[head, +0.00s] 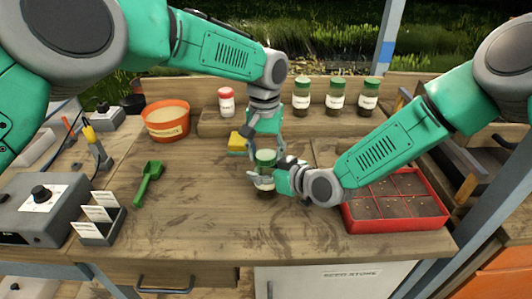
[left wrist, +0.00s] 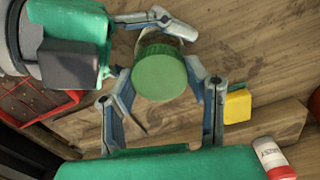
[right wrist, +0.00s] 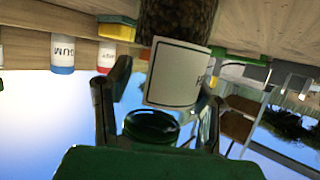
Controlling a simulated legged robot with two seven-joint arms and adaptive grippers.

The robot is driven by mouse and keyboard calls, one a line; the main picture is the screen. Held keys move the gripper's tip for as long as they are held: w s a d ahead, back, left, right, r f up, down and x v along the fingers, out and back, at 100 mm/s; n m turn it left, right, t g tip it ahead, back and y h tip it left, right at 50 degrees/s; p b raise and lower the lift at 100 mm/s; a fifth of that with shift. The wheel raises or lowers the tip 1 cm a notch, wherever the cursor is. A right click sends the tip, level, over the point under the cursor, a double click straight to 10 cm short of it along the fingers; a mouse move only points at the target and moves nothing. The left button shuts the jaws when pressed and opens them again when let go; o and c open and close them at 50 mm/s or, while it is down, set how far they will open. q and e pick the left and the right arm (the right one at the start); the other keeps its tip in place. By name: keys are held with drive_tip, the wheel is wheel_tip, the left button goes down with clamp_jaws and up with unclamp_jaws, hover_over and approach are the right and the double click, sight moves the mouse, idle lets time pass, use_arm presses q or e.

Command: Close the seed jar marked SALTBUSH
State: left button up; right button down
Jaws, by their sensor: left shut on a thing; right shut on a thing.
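A clear glass jar (head: 266,187) with a green lid (head: 265,156) stands upright near the middle of the bench. My left gripper (head: 265,150) comes down from above, shut on the lid; in the left wrist view the round green lid (left wrist: 160,78) lies between its fingers. My right gripper (head: 263,176) comes in from the right, shut on the jar body. The right wrist view shows the jar's dark seeds (right wrist: 178,18) and white label (right wrist: 178,72), whose name I cannot read. The lid is at the jar's mouth; I cannot tell how tightly it sits.
Three green-lidded jars (head: 335,100) and a red-lidded jar (head: 226,107) stand on the back shelf. A yellow sponge (head: 238,142) is behind my grippers. A red seed tray (head: 440,212) is at right. A green scoop (head: 148,182) and orange pot (head: 167,133) are left. The front middle is clear.

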use_arm(q)
drive_tip(key=o, duration=1.3)
drive_tip(key=shift+r, duration=2.3)
drive_tip(key=shift+c, duration=1.4)
drive_tip(key=r+m, duration=0.2)
drive_tip(key=m, duration=0.1)
drive_tip(key=shift+d+m, duration=0.1)
drive_tip(key=shift+m, duration=0.2)
drive_tip(key=r+m, duration=0.1)
drive_tip(key=m, duration=0.1)
drive_tip(key=shift+w+r+m, duration=0.1)
drive_tip(key=shift+r+m, duration=0.1)
drive_tip(key=shift+m, duration=0.1)
drive_tip(key=shift+f, duration=0.1)
drive_tip(key=shift+f, duration=3.9)
